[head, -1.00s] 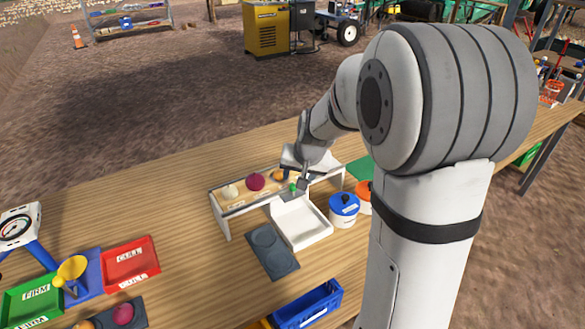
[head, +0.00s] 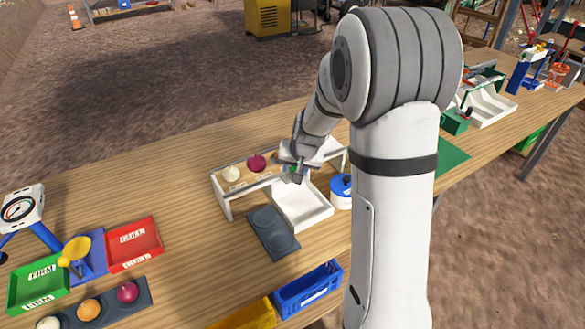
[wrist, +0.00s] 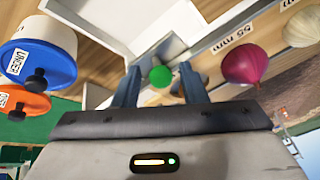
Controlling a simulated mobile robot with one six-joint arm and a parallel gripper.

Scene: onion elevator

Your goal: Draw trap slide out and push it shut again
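A green round knob (wrist: 160,77), which I take to be the trap slide's handle, is between my gripper's (wrist: 160,86) two fingers in the wrist view. The fingers are open, with a gap on each side of the knob. In the head view my gripper (head: 295,172) is at the front of the white rack (head: 226,207), above the back of a white tray (head: 318,212). The green knob (head: 291,169) shows only partly there. Whether the slide is in or out is hidden.
A white onion (head: 231,173) and a red onion (head: 256,163) sit on the rack, left of my gripper. A blue-lidded pot (head: 342,188) stands right of the tray, and a dark two-hollow plate (head: 272,233) lies left of it. The bench's left back is clear.

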